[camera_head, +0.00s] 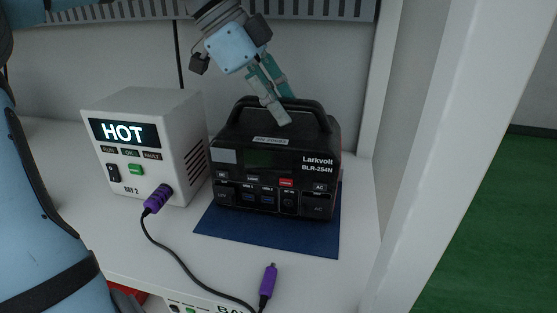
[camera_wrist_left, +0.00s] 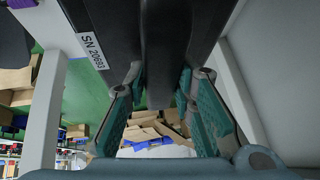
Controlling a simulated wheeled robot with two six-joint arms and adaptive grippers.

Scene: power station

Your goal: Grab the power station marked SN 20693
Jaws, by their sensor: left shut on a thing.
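The black power station (camera_head: 275,165), marked Larkvolt BLR-254N, stands upright on a blue mat (camera_head: 265,236) on the white shelf. A carry handle (camera_head: 240,108) arches over its top. A pale label on its top front edge is too small to read in the head view. In the left wrist view the label (camera_wrist_left: 93,50) reads SN 20693. My left gripper (camera_head: 281,110) reaches down from above, its teal fingers shut on the handle. In the left wrist view its fingers (camera_wrist_left: 165,105) lie on either side of the dark handle. My right gripper is not in view.
A white box (camera_head: 150,145) with a lit HOT display stands close on the left. A purple plug (camera_head: 157,198) sits in its front, and its black cable runs to a loose purple connector (camera_head: 268,282) at the front. A white post (camera_head: 440,150) bounds the shelf on the right.

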